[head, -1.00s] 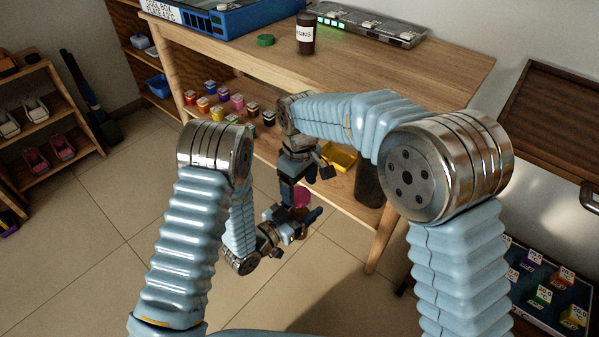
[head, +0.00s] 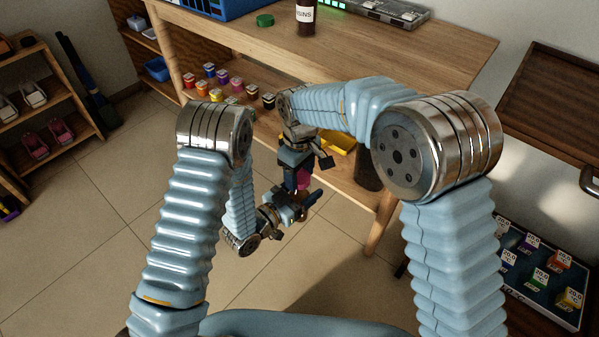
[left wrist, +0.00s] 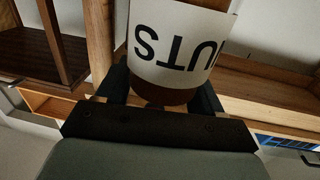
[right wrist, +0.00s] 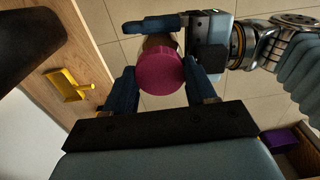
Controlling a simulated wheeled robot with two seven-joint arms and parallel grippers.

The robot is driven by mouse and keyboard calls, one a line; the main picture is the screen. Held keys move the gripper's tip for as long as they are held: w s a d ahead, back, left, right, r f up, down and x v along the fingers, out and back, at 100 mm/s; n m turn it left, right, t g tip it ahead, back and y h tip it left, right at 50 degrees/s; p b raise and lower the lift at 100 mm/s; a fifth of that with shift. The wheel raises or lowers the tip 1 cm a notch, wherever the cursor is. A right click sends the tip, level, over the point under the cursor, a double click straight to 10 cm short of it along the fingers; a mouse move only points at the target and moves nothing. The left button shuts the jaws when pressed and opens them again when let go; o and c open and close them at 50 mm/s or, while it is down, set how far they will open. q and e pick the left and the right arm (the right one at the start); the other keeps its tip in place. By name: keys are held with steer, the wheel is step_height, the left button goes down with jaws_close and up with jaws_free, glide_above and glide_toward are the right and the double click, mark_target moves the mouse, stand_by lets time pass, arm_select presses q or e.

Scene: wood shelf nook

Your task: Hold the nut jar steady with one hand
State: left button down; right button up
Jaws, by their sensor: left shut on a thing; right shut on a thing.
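The nut jar (left wrist: 180,45) is a brown jar with a white label. Its letters appear upside down in the left wrist view. My left gripper (left wrist: 160,88) is shut on the jar, one finger on each side. The jar has a magenta lid (right wrist: 162,73), and a small piece of it shows in the head view (head: 303,179). My right gripper (right wrist: 160,84) is shut on the lid, with a finger on either side. In the head view the two grippers meet below the table edge, and most of the jar is hidden there.
A wooden table (head: 400,55) holds a dark labelled jar (head: 305,18), a green lid (head: 265,20) and a blue box (head: 215,6). Its lower shelf carries several small coloured jars (head: 223,77) and a yellow container (head: 340,143). A tray of coloured blocks (head: 540,270) is at right.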

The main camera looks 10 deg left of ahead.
steer(key=o, duration=1.2)
steer(key=shift+o, duration=0.2)
steer(key=shift+r, duration=0.1)
step_height(320, 180, up, 12)
steer(key=shift+f, duration=0.2)
steer(key=w+d+f+n+t+y, duration=0.1)
steer(key=w+d+f+n+t, duration=0.2)
steer(key=w+f+n, duration=0.45)
steer(key=s+d+f+g, duration=0.1)
steer(key=s+d+f, duration=0.3)
steer(key=d+f, duration=0.5)
steer(key=s+d+f+m+g+y, duration=0.1)
steer(key=s+f+m, duration=0.4)
steer(key=f, duration=0.3)
steer(key=s+d+f+m+y, duration=0.1)
steer(key=s+f+m, duration=0.45)
steer(key=f, duration=0.25)
steer(key=s+d+f+m+y, duration=0.1)
steer(key=s+f+m, duration=0.3)
steer(key=s+m, duration=0.5)
steer(key=s+d, duration=0.1)
steer(key=s, duration=0.2)
steer(key=shift+s+m, duration=0.2)
steer(key=shift+m, duration=0.1)
steer(key=shift+d, duration=0.1)
